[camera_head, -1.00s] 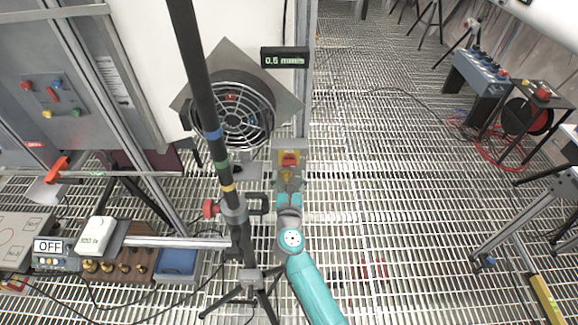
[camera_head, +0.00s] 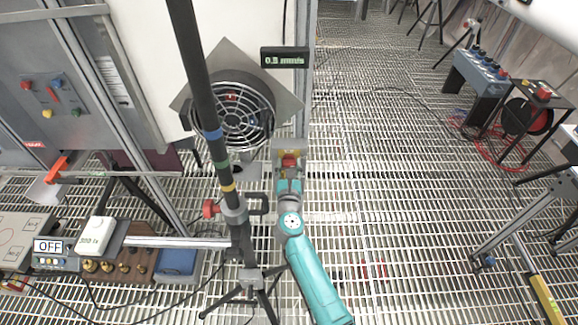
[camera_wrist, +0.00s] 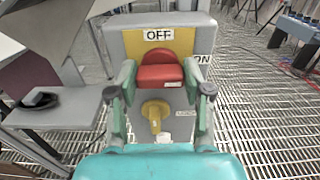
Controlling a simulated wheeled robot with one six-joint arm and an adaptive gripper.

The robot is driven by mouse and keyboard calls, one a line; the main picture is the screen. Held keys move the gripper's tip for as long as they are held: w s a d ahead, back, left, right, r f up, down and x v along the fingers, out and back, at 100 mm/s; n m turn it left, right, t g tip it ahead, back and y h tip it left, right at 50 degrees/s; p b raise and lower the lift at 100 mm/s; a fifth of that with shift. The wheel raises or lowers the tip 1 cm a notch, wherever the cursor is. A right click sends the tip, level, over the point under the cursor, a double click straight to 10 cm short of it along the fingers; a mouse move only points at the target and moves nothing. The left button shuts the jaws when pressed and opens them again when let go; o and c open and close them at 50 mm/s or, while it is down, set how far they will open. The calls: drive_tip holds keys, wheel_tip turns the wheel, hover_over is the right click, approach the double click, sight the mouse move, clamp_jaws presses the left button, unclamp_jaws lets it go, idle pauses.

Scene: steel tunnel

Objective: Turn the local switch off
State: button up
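The local switch is a grey box with a yellow plate (camera_wrist: 188,40) and a red handle (camera_wrist: 160,76). An "OFF" label (camera_wrist: 159,34) is above the handle and an "ON" label (camera_wrist: 201,59) is at its right. A yellow key-like part (camera_wrist: 155,113) is below. In the head view the red handle (camera_head: 289,160) shows just beyond my gripper (camera_head: 289,173). In the wrist view my gripper (camera_wrist: 160,82) is open, with one green finger on each side of the red handle. I cannot tell whether the fingers touch it or exactly which way the handle points.
A caged fan (camera_head: 236,115) and a small display (camera_head: 284,57) reading about 0.5 are left of and above the switch. A dark upright pole (camera_head: 212,130) stands close left of my arm. Grated floor (camera_head: 390,190) lies open to the right.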

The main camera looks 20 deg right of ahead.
drive_tip(key=shift+n, duration=0.3)
drive_tip(key=n, duration=0.3)
drive_tip(key=shift+a+n, duration=0.1)
drive_tip(key=shift+n, duration=0.3)
drive_tip(key=n, duration=0.9)
drive_tip(key=shift+a+f, duration=0.1)
drive_tip(key=shift+f, duration=0.05)
drive_tip(key=shift+f+n, duration=0.1)
drive_tip(key=shift+n, duration=2.2)
drive_tip(key=o, duration=1.2)
drive_tip(key=shift+c, duration=0.2)
